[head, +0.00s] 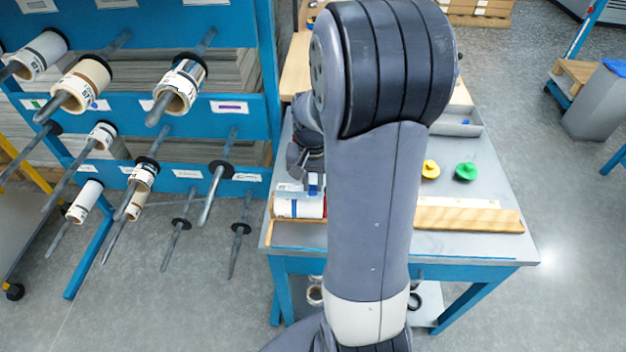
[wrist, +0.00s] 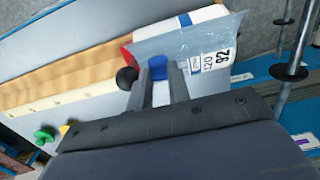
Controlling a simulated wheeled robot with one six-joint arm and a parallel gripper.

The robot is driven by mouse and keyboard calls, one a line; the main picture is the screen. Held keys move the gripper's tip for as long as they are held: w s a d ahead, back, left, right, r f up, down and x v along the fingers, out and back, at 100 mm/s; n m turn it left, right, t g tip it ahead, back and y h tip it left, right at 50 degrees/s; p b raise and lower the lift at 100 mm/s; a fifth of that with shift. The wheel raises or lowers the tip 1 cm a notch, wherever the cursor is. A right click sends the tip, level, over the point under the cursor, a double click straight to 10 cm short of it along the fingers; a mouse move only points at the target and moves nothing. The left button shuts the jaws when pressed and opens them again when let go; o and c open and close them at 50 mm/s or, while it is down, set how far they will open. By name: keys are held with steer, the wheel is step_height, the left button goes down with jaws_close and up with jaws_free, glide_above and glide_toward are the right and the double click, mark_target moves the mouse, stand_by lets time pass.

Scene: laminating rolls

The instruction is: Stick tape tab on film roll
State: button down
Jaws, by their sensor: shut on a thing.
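The film roll (head: 298,208) lies at the left front of the table, white with a printed label and a red end. In the wrist view the roll (wrist: 208,14) sits at the top, with a clear film flap (wrist: 178,45) spread on the near side and a label below it. My gripper (wrist: 158,80) is shut on a small blue tape tab (wrist: 157,73), close to the roll's red end and the flap's edge. I cannot tell whether the tab touches the film. In the head view my arm hides part of the table, and the blue tab (head: 314,181) shows just above the roll.
A wooden rail (head: 468,219) runs along the table's front. A yellow knob (head: 430,169) and a green knob (head: 466,172) stand behind it. A black knob (wrist: 126,78) is close beside my left finger. A blue rack (head: 185,112) with rolls on rods stands at left.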

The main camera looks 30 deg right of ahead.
steer(key=shift+f, duration=0.15)
stand_by(0.4)
steer(key=c, duration=1.3)
jaws_free()
steer(key=shift+o, duration=0.2)
step_height(320, 180, up, 11)
steer(key=shift+f, duration=0.2)
step_height(320, 180, down, 10)
steer(key=shift+f, duration=0.2)
steer(key=shift+r, duration=0.35)
